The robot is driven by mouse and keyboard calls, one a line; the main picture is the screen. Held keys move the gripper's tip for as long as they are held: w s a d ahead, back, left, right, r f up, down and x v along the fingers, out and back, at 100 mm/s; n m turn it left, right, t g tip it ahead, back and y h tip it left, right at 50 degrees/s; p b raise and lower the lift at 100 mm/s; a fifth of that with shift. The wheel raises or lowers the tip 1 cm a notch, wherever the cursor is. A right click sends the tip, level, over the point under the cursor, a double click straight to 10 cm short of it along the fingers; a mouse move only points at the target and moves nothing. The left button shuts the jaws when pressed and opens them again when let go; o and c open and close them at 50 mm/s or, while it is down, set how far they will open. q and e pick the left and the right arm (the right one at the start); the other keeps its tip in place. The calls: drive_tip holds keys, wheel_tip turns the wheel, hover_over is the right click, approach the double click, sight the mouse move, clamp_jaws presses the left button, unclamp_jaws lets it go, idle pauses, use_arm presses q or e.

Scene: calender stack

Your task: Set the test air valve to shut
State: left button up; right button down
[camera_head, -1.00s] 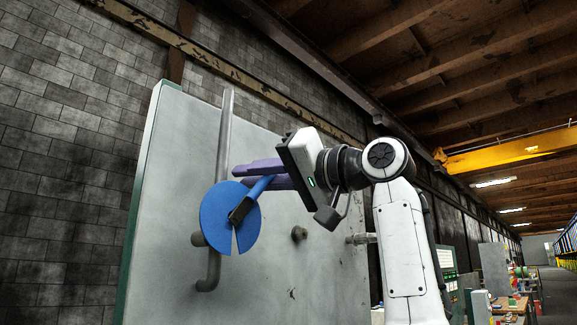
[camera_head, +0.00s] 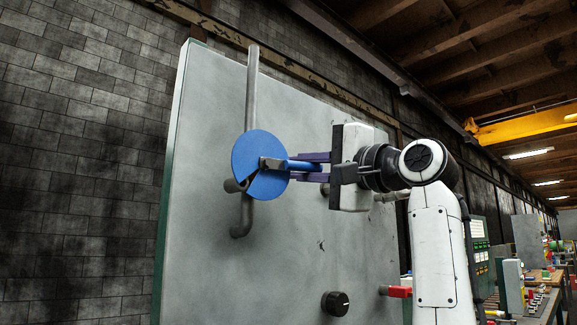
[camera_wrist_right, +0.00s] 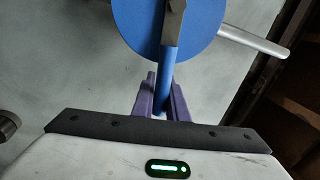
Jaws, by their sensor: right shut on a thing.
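The valve on the grey panel has a blue disc (camera_head: 258,160) with a dark slot at its lower left, and a blue lever (camera_head: 303,165) that points right, close to level. A bent grey pipe (camera_head: 251,95) runs up and down behind the disc. My right gripper (camera_head: 305,168) has its purple fingers shut around the lever's outer part. In the right wrist view the lever (camera_wrist_right: 169,60) runs down from the disc (camera_wrist_right: 205,25) between the fingers (camera_wrist_right: 163,95). No marking that names the valve is readable. My left gripper is out of view.
The grey panel (camera_head: 290,250) has a green edge and stands before a block wall. A black knob (camera_head: 336,303) and a red handle (camera_head: 399,291) sit low on it. Benches with small equipment (camera_head: 535,290) stand at the far right.

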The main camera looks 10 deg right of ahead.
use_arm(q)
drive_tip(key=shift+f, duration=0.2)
use_arm(e)
drive_tip(key=shift+f+m, duration=0.5)
drive_tip(key=shift+m, duration=0.1)
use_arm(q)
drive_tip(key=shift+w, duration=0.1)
use_arm(e)
drive_tip(key=shift+w+f, duration=0.1)
drive_tip(key=c, duration=1.7)
unclamp_jaws()
drive_tip(key=shift+d, duration=0.1)
drive_tip(key=shift+c, duration=0.2)
use_arm(q)
drive_tip(key=b, duration=0.1)
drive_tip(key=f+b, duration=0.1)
drive_tip(key=b, duration=0.1)
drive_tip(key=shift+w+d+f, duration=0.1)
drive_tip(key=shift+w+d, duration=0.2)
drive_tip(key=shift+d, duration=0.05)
use_arm(e)
drive_tip(key=v, duration=1)
drive_tip(key=shift+s, duration=0.25)
